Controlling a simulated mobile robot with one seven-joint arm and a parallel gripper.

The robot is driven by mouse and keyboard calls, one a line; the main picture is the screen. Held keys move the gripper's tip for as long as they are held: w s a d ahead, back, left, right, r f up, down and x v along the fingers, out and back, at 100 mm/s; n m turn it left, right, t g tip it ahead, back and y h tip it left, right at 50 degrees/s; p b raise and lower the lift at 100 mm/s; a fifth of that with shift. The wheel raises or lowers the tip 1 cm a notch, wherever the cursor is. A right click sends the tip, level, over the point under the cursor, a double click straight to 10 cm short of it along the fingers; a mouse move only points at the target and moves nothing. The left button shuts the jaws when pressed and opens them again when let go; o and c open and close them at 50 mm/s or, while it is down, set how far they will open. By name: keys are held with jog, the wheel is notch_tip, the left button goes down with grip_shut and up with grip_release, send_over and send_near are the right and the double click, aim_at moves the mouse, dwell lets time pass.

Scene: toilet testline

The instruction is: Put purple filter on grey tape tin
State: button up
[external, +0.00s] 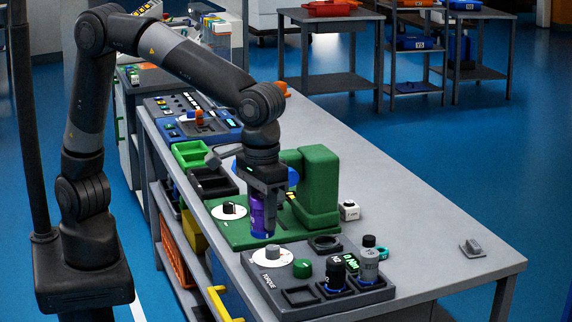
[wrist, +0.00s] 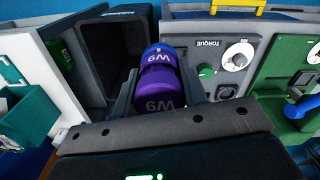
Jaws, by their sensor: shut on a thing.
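The purple filter (external: 257,215) is a short purple cylinder with a blue end. My gripper (external: 264,192) is shut on it and holds it upright, pointing down, by the near edge of the green machine base. In the wrist view the purple filter (wrist: 160,88) sits between the two fingers, with white lettering on it. A grey cylinder (external: 369,266) stands on the dark torque panel at its right end; it may be the grey tape tin, but I cannot be sure. It is apart from the filter, to the right and nearer the camera.
The torque panel (external: 275,279) carries a white dial, a green knob (external: 302,268), a black cylinder (external: 336,270) and a dark ring (external: 325,242). The green machine (external: 318,185) stands close behind my gripper. A white cube (external: 349,210) is right of it. The table's right side is mostly clear.

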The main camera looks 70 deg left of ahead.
jog(key=w+a+n, duration=0.3)
jog(key=w+a, duration=0.2)
jog(key=w, duration=0.4)
jog(key=w+a+n, duration=0.2)
jog(key=w+a, duration=0.3)
jog(key=w, duration=0.4)
jog(key=w+a+r+n, duration=0.1)
jog(key=w+a+n, duration=0.4)
jog(key=w+a, duration=0.9)
jog(key=w+a+f+n, duration=0.1)
jog(key=w+a+n, duration=0.25)
jog(key=a, duration=1.45)
jog(key=w+a+n, duration=0.2)
jog(key=a+n, duration=0.2)
jog(key=a, duration=1.5)
jog(key=a+f, duration=0.3)
jog(key=f, duration=0.1)
jog(key=a+f, duration=0.4)
jog(key=w+a+f, duration=0.1)
jog(key=a+f, duration=0.3)
jog(key=shift+w+a+f, duration=0.1)
jog(key=shift+a+f, duration=0.15)
jog(key=shift+f, duration=1.95)
